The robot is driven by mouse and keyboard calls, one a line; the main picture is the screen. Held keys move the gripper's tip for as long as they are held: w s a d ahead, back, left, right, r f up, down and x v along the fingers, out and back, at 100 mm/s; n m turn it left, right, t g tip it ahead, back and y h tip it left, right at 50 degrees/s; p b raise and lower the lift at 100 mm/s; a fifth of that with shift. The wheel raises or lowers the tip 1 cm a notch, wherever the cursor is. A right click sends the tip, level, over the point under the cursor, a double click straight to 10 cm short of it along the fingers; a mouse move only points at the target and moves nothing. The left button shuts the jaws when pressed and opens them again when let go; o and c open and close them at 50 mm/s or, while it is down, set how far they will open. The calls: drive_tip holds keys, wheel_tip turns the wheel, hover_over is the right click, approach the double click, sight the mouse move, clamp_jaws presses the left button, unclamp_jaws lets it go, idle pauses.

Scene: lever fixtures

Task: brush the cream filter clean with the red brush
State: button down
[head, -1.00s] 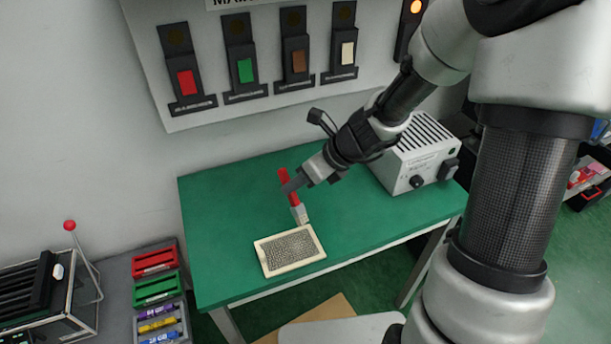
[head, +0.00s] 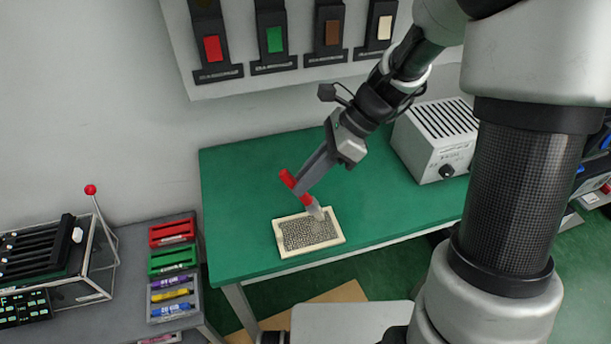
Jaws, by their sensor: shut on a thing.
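The cream filter (head: 280,236) is a flat rectangular frame around a grey speckled mesh, lying on the green table (head: 240,190) near its front edge. The red brush (head: 289,178) has a red handle and a pale grey head. My gripper (head: 300,189) is shut on the brush's handle and holds it tilted, above the filter's far right part. The brush head (head: 316,211) overlaps the mesh near the filter's far edge; I cannot tell for sure whether the bristles touch it. The gripper fingers hide part of the handle.
A grey vented box (head: 435,140) stands at the table's back right. A wall panel above holds red, green, brown and cream rocker switches. At left, a side table has coloured trays (head: 172,262) and a rack with a red-knobbed lever (head: 90,190). The table's left part is clear.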

drive_tip(key=shift+f, duration=0.55)
